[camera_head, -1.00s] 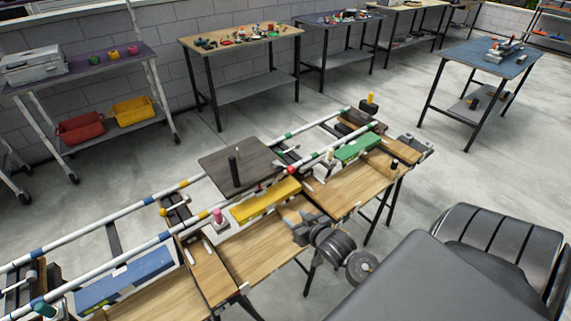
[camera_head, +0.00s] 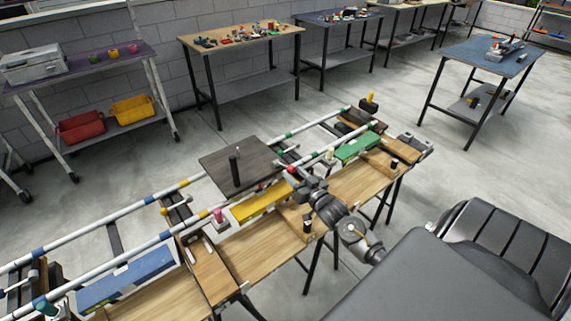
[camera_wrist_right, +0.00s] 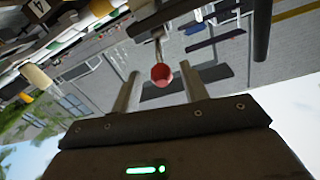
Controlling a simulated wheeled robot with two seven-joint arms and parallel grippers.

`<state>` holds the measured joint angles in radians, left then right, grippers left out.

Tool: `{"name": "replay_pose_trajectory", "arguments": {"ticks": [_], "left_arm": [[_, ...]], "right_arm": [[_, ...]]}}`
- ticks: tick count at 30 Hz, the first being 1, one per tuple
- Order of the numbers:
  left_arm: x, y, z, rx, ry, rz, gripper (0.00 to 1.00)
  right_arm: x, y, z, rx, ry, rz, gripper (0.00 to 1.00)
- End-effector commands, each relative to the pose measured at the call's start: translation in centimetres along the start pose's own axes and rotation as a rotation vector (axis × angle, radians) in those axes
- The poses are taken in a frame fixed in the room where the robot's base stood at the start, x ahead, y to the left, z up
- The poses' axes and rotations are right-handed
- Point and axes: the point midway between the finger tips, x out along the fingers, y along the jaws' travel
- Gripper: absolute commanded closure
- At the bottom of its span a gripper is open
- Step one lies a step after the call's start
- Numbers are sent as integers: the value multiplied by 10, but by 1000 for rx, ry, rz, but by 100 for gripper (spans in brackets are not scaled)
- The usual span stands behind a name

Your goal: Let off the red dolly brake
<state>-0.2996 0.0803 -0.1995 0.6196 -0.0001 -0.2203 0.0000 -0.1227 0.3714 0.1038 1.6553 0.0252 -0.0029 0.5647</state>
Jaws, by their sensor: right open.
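The red ball knob (camera_head: 291,169) of the brake lever sits at the near rail, by the right corner of the dolly's dark platform (camera_head: 222,155). In the right wrist view the red knob (camera_wrist_right: 161,75) is on a thin stem and appears between my two fingers, with gaps on both sides. My right gripper (camera_head: 298,179) is open, just to the right of the knob in the head view. Its fingers (camera_wrist_right: 160,80) show in the wrist view, holding nothing. Whether they reach level with the knob I cannot tell. My left gripper is out of view.
White rails (camera_head: 130,250) with coloured bands run diagonally over wooden benches (camera_head: 265,245). A yellow block (camera_head: 262,201), a green block (camera_head: 360,147) and a pink-topped peg (camera_head: 217,216) stand near the rails. A black post (camera_head: 235,170) rises from the platform.

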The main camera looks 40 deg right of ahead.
Motion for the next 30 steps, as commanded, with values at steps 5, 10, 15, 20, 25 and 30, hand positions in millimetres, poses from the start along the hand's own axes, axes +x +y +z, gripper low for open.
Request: {"name": "replay_pose_trajectory", "arguments": {"ticks": [5, 10, 15, 20, 25, 30], "left_arm": [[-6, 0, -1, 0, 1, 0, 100], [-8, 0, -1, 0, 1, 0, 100], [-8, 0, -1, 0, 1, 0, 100], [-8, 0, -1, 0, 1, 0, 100], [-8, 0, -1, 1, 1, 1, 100], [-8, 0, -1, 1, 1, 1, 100]], "right_arm": [[34, 0, -2, -1, 2, 0, 56], [55, 0, -1, 0, 0, 1, 56], [64, -1, 0, 0, 0, -1, 56], [64, -1, 0, 0, 0, -1, 56], [64, -1, 0, 0, -1, -1, 65], [64, 0, 0, 0, -1, 0, 87]]}}
